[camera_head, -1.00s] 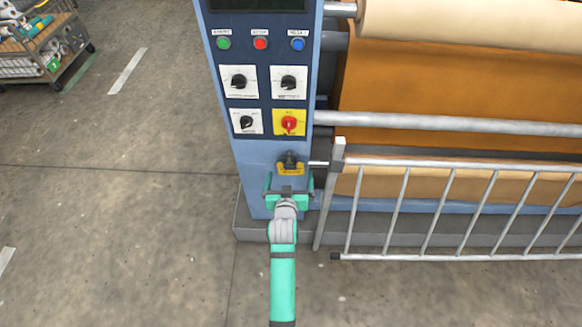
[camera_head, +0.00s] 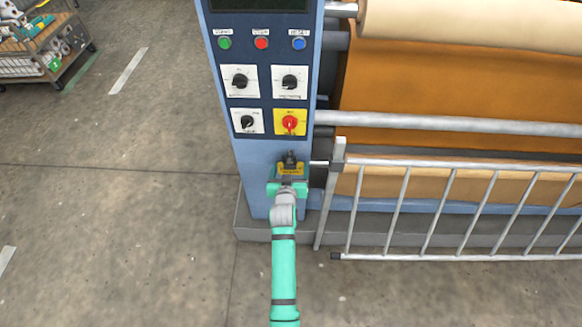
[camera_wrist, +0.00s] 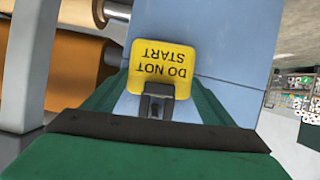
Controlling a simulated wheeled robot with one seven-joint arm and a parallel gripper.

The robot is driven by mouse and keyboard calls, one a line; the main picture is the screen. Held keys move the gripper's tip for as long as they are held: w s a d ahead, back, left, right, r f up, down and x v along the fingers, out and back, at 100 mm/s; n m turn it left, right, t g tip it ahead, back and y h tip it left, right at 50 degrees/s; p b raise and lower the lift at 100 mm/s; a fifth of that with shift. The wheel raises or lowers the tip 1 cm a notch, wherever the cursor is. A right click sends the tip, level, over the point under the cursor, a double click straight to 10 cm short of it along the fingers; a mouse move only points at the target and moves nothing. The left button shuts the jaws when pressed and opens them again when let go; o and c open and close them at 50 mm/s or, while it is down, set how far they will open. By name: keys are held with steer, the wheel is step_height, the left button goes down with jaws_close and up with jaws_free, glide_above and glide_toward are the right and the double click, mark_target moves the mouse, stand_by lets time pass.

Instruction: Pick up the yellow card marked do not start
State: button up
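The yellow card (camera_wrist: 161,71) reads DO NOT START, upside down in the wrist view. In the head view the card (camera_head: 290,168) hangs low on the blue control cabinet, below the dials. A dark clip (camera_wrist: 157,104) sits at its edge. My gripper (camera_head: 288,180) is up at the card. In the wrist view its green fingers lie one on each side of the card and clip, with blue panel showing between the fingers and the clip. The gripper looks open; the fingertips are partly hidden behind the card, so contact with its edges cannot be told.
The cabinet carries a red rotary switch (camera_head: 290,122) on a yellow plate, dark dials and coloured buttons above the card. A metal guard rail (camera_head: 450,165) and fabric rolls (camera_head: 460,80) stand close on the right. Floor at left is clear up to a cart (camera_head: 45,50).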

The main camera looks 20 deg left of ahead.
steer(key=shift+d+r, duration=0.1)
steer(key=shift+r, duration=0.05)
steer(key=shift+c, duration=0.5)
steer(key=shift+w+r, duration=0.1)
steer(key=shift+r, duration=0.1)
steer(key=s+d, duration=0.4)
steer(key=s, duration=1.3)
steer(key=shift+s+d+r, duration=0.2)
steer(key=shift+s+r, duration=0.1)
steer(key=shift+r, duration=0.1)
steer(key=shift+w, duration=0.15)
